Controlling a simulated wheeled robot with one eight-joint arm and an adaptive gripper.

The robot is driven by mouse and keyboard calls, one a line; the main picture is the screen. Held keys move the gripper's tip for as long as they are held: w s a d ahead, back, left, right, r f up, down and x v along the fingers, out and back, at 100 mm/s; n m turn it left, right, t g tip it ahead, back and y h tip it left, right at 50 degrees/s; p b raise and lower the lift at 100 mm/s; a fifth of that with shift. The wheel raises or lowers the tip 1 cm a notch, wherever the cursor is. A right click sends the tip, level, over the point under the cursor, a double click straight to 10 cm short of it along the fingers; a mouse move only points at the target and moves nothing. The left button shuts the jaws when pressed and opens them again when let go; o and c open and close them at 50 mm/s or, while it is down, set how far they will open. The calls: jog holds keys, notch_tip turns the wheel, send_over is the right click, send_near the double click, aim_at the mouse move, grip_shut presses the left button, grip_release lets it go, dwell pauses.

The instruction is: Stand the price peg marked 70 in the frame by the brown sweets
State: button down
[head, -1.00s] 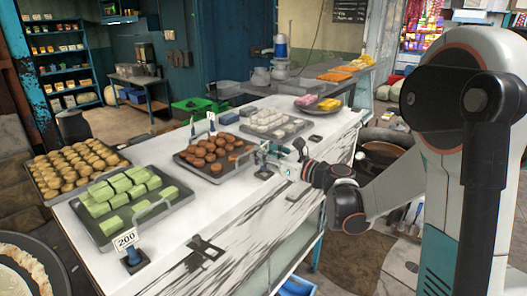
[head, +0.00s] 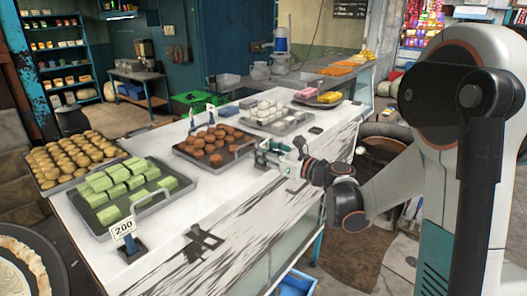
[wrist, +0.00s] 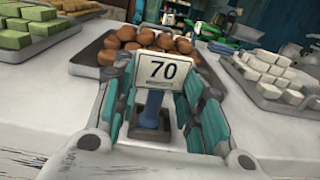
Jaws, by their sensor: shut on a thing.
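The price peg marked 70 (wrist: 160,71) has a white card on a blue stem and stands about upright between the fingers of my gripper (wrist: 152,110). The fingers are shut on it. A dark square frame (wrist: 150,141) on the counter surrounds the stem's lower end in the wrist view; I cannot tell whether the peg is fully seated. The brown sweets (head: 212,139) lie on a dark tray just beyond, and they also show behind the card (wrist: 118,38). In the head view my gripper (head: 273,158) is at the tray's right front corner and hides the peg.
The white counter (head: 250,205) carries green sweets (head: 118,187) at left and white sweets (head: 272,112) at right. A peg marked 200 (head: 124,228) stands at the front left. Dark holders (head: 203,240) sit along the front. Two thin upright things (head: 211,113) stand behind the brown sweets.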

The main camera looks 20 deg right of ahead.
jog(key=shift+f, duration=0.1)
jog(key=c, duration=0.9)
grip_release()
jog(key=shift+c, duration=0.2)
jog(key=shift+s+d, duration=0.1)
